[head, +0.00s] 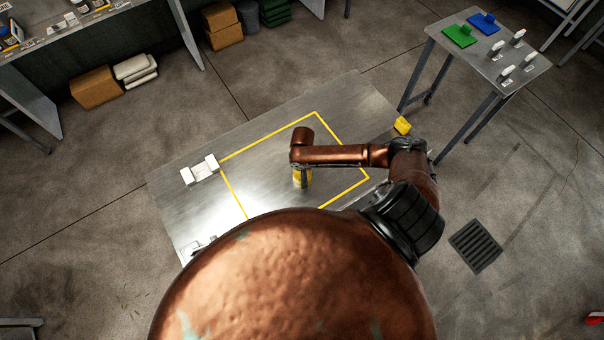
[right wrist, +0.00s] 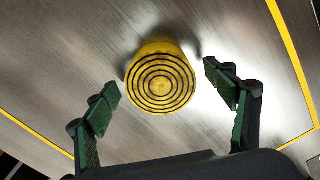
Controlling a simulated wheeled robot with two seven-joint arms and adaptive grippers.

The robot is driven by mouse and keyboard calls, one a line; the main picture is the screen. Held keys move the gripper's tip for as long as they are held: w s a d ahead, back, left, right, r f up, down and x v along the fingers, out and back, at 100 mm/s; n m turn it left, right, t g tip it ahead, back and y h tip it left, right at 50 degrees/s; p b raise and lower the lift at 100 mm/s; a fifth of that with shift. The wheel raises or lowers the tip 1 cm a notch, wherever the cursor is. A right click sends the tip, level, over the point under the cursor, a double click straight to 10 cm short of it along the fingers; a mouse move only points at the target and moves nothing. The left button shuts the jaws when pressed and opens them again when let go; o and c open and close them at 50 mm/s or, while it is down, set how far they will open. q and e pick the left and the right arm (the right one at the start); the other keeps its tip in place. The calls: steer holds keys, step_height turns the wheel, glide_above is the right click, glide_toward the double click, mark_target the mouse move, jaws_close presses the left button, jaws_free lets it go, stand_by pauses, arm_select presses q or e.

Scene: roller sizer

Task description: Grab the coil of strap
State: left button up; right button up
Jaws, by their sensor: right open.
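The coil of strap (right wrist: 160,82) is yellow with dark concentric rings on its face. In the right wrist view it sits on the metal table between the two green fingers. In the head view its yellow side (head: 303,179) shows just below the end of my right arm, inside the yellow outline. My right gripper (right wrist: 158,79) is open, with a gap between each finger and the coil. In the head view my own wrist hides the right fingers. My left gripper is not in view.
The metal table (head: 180,205) has a white bracket (head: 199,170) at left and a yellow block (head: 402,125) at its right corner. A side table (head: 487,62) holds green and blue pieces and several white items. Most of the outlined area is clear.

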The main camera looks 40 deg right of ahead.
steer(key=shift+f, duration=0.5)
steer(key=c, duration=1.1)
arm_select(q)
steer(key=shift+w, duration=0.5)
arm_select(e)
steer(key=shift+c, duration=1.2)
